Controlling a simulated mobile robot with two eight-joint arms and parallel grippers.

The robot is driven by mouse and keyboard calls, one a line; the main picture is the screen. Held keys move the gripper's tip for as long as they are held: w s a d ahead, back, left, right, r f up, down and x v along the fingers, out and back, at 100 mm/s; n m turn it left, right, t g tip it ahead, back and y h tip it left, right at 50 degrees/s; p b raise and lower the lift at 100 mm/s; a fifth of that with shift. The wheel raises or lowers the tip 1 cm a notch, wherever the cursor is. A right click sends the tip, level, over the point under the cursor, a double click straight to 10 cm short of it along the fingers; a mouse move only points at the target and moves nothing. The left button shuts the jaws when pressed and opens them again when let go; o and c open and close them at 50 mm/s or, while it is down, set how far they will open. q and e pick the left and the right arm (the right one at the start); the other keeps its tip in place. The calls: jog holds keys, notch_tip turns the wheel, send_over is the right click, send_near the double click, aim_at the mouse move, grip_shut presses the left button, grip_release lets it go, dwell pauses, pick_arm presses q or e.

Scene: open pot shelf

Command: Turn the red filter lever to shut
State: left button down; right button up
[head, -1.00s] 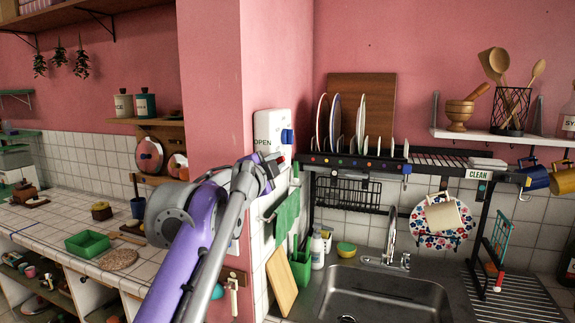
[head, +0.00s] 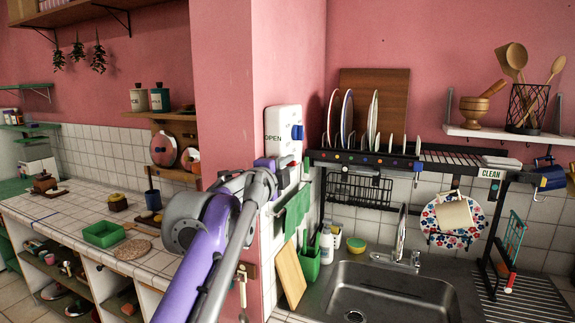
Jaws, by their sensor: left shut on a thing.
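My left gripper (head: 283,165) is at the wall panel, just below the white filter box (head: 284,118) marked OPEN. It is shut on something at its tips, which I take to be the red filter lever. The lever is hidden by the gripper in the head view, so its angle cannot be told. A blue knob or lever (head: 297,132) on the right side of the box is clear of the gripper. My right gripper is not in view.
A green towel (head: 296,212) hangs just below the gripper. A dish rack (head: 365,160) and the sink (head: 385,295) are to the right. The tiled counter (head: 60,225) with a green tray (head: 104,234) is to the left.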

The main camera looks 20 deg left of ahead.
pick_arm(q)
jog(key=c, duration=1.1)
grip_release()
jog(key=shift+s+a+b, duration=0.2)
jog(key=shift+s+b, duration=0.7)
jog(key=shift+s, duration=4.55)
